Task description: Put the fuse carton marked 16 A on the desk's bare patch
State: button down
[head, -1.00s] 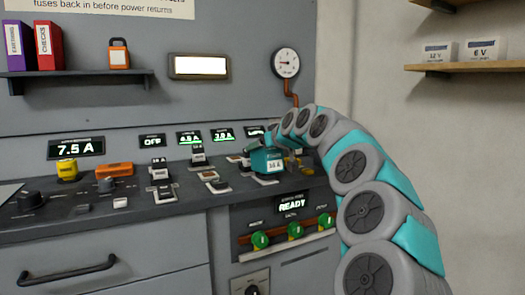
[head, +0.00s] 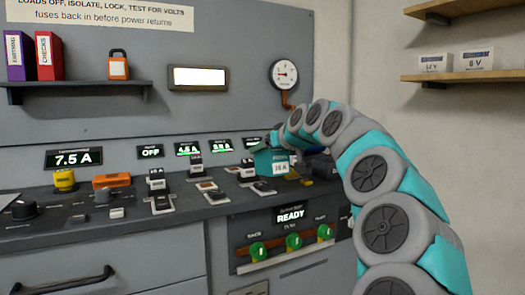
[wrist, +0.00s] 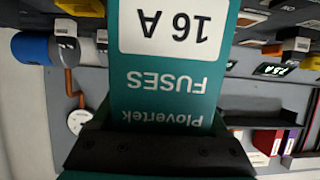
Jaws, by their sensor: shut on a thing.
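The teal fuse carton marked 16 A (head: 270,164) is in my gripper at the right part of the desk (head: 135,212). In the wrist view the carton (wrist: 168,85) fills the middle, its label upside down. My gripper (wrist: 150,150) is shut on the carton; its dark jaw part shows across the carton at the bottom of the wrist view. In the head view the fingertips are hard to make out behind the carton. I cannot tell whether the carton touches the desk. A bare patch is not clearly seen; the carton and arm hide part of the desk's right end.
Several switches and fuse holders (head: 207,190) stand left of the carton. A dark blue object (head: 320,166) stands close to its right. The panel wall with a gauge (head: 284,74) rises behind. A READY panel (head: 290,215) with green knobs is below the desk edge.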

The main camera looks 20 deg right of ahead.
aim_at(279, 156)
jog(key=s, duration=0.4)
jog(key=s+r+b, duration=0.1)
jog(key=s, duration=0.7)
jog(key=shift+d+r, duration=0.15)
jog(key=shift+d, duration=0.1)
